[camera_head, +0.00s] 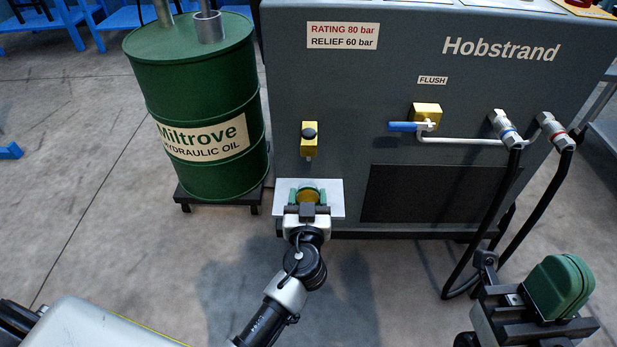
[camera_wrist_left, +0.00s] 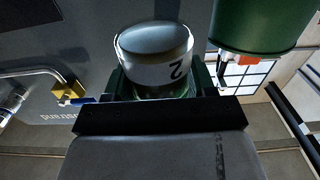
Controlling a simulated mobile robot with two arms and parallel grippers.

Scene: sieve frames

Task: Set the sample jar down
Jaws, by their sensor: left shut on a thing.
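My left gripper (camera_head: 308,193) is shut on the sample jar (camera_head: 310,197), which shows as a small amber patch between the green fingers in the head view. In the left wrist view the jar (camera_wrist_left: 155,58) has a rounded, pale end and a white band marked "2", with the left gripper's (camera_wrist_left: 155,85) fingers on either side. The jar is over or at a small pale shelf (camera_head: 336,200) on the front of the grey machine; I cannot tell whether they touch. My right gripper (camera_head: 562,286) is at the lower right, its green fingers together, with nothing visible between them.
The grey Hobstrand machine (camera_head: 370,85) carries a yellow sampling valve (camera_head: 309,140) above the shelf, a blue-handled flush valve (camera_head: 425,115) and black hoses (camera_head: 548,195) to the right. A green oil drum (camera_head: 200,105) stands close to the left. The floor in front is clear.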

